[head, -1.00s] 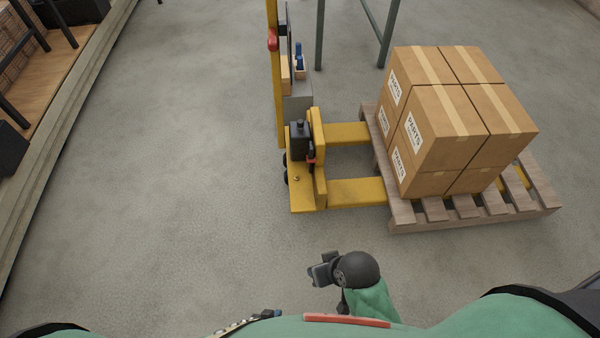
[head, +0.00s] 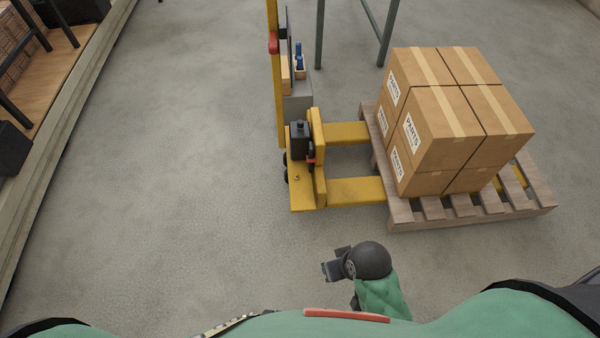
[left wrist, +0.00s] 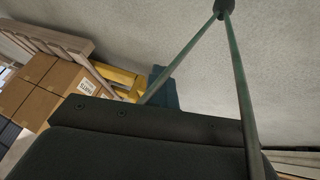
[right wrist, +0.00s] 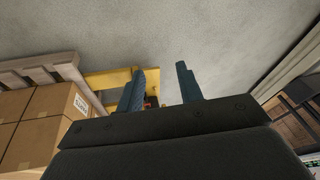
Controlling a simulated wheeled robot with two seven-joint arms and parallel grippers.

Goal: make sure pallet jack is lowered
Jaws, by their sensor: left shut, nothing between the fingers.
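The yellow pallet jack (head: 308,190) stands ahead, with a tall yellow handle bar (head: 279,95) bearing a red part. A black unit (head: 299,138) with a small red piece beside it sits at its base. Its forks (head: 352,190) run right, under the wooden pallet (head: 400,212), which lies low; any gap to the floor cannot be told. My right gripper (head: 331,262) is open and empty, nearer to me than the jack and apart from it; its two spread fingers show in the right wrist view (right wrist: 160,88). My left gripper (left wrist: 162,88) is shut and empty in the left wrist view.
Several cardboard boxes (head: 450,125) are stacked on the pallet. A grey-green metal frame (head: 384,35) stands behind the jack. A long ledge (head: 62,135) runs along the left. The floor left of the jack is clear.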

